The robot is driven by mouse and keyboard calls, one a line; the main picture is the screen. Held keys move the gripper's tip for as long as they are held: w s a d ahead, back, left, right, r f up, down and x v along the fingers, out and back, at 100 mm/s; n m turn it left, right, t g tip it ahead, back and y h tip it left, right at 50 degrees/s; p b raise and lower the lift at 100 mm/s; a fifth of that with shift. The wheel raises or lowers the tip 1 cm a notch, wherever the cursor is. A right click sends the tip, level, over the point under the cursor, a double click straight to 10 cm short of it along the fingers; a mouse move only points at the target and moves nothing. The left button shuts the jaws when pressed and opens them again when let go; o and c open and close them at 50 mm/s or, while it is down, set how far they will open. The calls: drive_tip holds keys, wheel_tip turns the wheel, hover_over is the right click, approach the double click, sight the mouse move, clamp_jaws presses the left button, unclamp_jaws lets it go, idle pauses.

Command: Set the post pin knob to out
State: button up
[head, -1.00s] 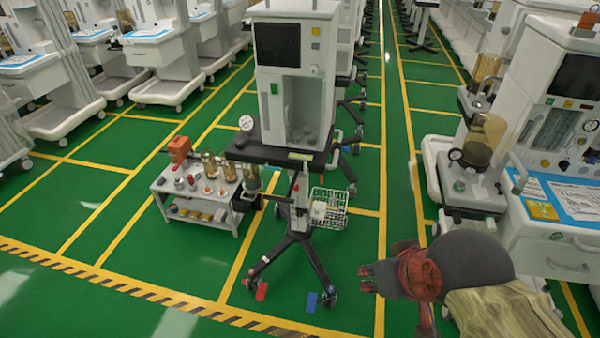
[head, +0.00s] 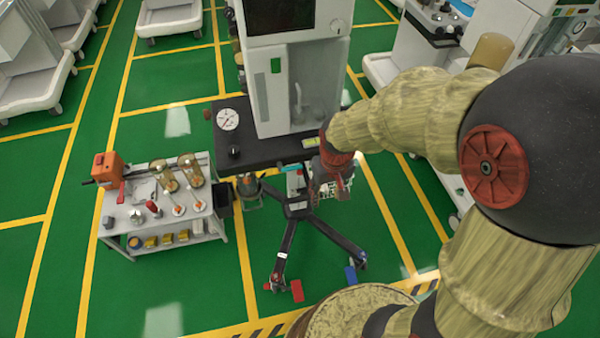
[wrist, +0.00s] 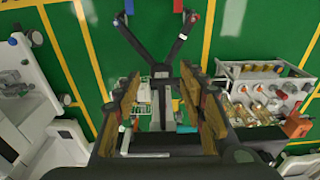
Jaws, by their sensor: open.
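The anaesthesia cart (head: 285,75) stands on a dark top (head: 262,150) above a post with spread legs (head: 318,232). I cannot pick out the post pin knob for certain. A small teal part (head: 292,168) shows under the top's front edge, and in the wrist view a teal part (wrist: 187,128) lies between my fingers and the cart's post. My gripper (head: 330,190) is in front of the cart, just right of the post. In the wrist view my gripper (wrist: 160,82) is open, with nothing between its fingers; its body hides part of the post.
A low shelf table (head: 145,222) with an orange box (head: 107,168) and several jars stands left of the cart. A gauge (head: 228,119) and a black knob (head: 234,152) sit on the dark top's left.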

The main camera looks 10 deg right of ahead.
drive_tip(key=w+f, duration=0.3)
drive_tip(key=f, duration=0.6)
drive_tip(key=w+f, duration=0.4)
drive_tip(key=f, duration=0.5)
drive_tip(key=t+b, duration=0.2)
drive_tip(key=t, duration=1.5)
approach(301, 173)
drive_tip(key=w, duration=0.3)
drive_tip(key=w+b, duration=0.2)
drive_tip(key=w, duration=0.5)
drive_tip(key=shift+w+r, duration=0.15)
drive_tip(key=shift+w, duration=0.2)
drive_tip(key=shift+c, duration=0.8)
